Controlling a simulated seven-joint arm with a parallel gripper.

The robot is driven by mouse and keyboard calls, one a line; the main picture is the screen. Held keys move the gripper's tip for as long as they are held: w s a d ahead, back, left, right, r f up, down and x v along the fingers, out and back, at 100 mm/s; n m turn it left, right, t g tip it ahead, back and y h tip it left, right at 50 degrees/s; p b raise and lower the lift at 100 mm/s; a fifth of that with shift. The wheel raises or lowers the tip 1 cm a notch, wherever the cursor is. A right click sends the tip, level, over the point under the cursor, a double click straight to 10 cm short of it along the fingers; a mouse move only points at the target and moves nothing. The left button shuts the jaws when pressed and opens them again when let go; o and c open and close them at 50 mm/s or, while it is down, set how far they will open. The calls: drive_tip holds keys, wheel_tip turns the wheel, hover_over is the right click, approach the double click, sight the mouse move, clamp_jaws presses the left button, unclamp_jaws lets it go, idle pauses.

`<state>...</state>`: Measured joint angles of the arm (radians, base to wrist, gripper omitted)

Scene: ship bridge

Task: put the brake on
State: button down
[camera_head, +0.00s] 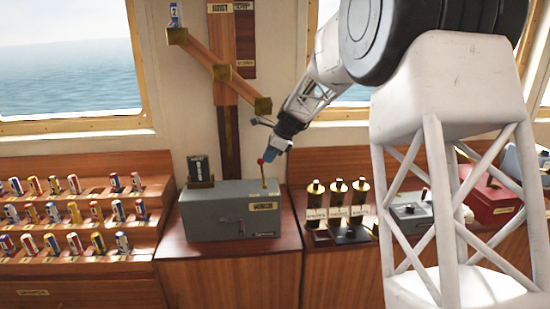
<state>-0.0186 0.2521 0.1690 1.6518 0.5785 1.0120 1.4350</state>
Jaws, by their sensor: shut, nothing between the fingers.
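A grey box (232,217) with small label plates stands on the wooden counter. A thin lever with a red knob (261,162) rises from its top, near the right end. I cannot read the labels, so I cannot tell for certain which control is the brake. My gripper (269,154) reaches down from the upper right. Its tip is right beside the red knob, seeming to touch or nearly touch it. The gripper is shut with nothing held. My arm covers part of the window and the counter at right.
Left stands a stepped rack (75,215) of coloured pieces. A dark block (200,170) is behind the box. A wooden arm with brass ends (218,72) slants on the wall. Right are black-topped brass posts (337,205), a grey box (412,212) and a red box (490,200).

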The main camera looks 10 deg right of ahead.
drive_tip(key=shift+h, duration=0.5)
drive_tip(key=shift+a, duration=2.15)
drive_tip(key=shift+d, duration=0.15)
drive_tip(key=shift+s+d+r, duration=0.1)
drive_tip(key=shift+d+r, duration=0.25)
drive_tip(key=shift+d, duration=0.1)
wheel_tip(320, 180, up, 2)
drive_tip(key=d, duration=0.2)
wheel_tip(320, 180, up, 9)
hover_over(260, 161)
drive_tip(key=s+d, duration=0.2)
drive_tip(key=d, duration=0.2)
drive_tip(key=shift+w, duration=0.25)
drive_tip(key=shift+r, duration=0.1)
